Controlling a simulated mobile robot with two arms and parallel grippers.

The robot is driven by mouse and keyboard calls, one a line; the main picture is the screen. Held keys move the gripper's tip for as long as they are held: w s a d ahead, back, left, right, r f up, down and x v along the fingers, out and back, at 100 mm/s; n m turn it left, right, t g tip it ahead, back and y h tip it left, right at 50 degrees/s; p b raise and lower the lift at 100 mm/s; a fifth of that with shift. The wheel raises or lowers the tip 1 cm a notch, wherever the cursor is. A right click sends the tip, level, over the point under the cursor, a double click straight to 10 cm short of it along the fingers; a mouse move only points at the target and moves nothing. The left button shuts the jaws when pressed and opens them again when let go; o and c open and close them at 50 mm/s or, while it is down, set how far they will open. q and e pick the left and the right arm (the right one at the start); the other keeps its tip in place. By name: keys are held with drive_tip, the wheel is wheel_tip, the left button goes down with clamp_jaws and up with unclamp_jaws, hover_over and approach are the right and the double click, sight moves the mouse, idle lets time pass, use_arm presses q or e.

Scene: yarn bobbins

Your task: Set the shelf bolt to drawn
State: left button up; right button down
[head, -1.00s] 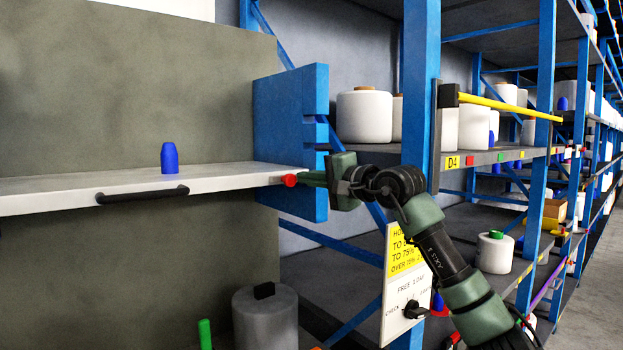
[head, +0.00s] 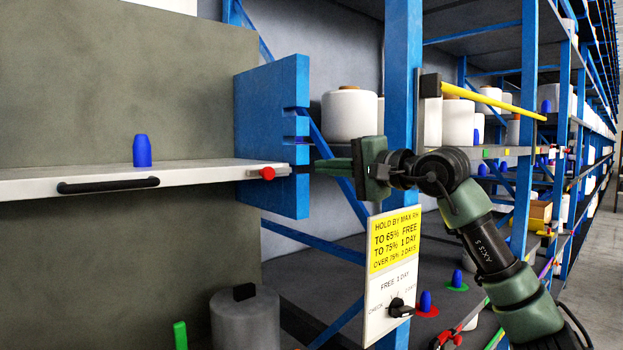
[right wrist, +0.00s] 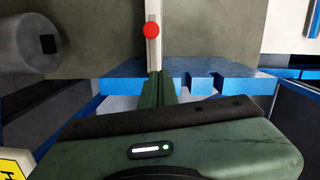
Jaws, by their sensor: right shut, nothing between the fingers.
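The shelf bolt shows as a red knob (head: 267,173) on the front edge, at the right end, of the pale shelf board (head: 215,176). The knob also shows in the right wrist view (right wrist: 152,30). A short dark piece lies between the board's end and the notched blue plate (head: 273,100); I cannot tell whether it is the bolt's rod or a slot. My right gripper (head: 317,167) is shut and empty, to the right of the knob and apart from it. Its fingers point at the board's end in the right wrist view (right wrist: 157,78). My left gripper is out of view.
A blue bobbin (head: 142,151) stands on the board, and a black handle (head: 108,186) is on its front. A blue post (head: 402,110) and a sign with a dial (head: 392,270) stand near my right arm. A grey cylinder (head: 246,322) is below the board.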

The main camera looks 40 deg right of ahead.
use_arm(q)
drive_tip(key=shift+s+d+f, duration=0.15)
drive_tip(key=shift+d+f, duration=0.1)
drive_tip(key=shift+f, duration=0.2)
use_arm(e)
drive_tip(key=shift+s+d+f, duration=0.1)
drive_tip(key=shift+s+d, duration=0.2)
drive_tip(key=shift+s, duration=0.2)
drive_tip(key=shift+s+d+f, duration=0.1)
drive_tip(key=shift+s+d, duration=0.2)
drive_tip(key=shift+s, duration=0.2)
drive_tip(key=shift+w+d, duration=0.1)
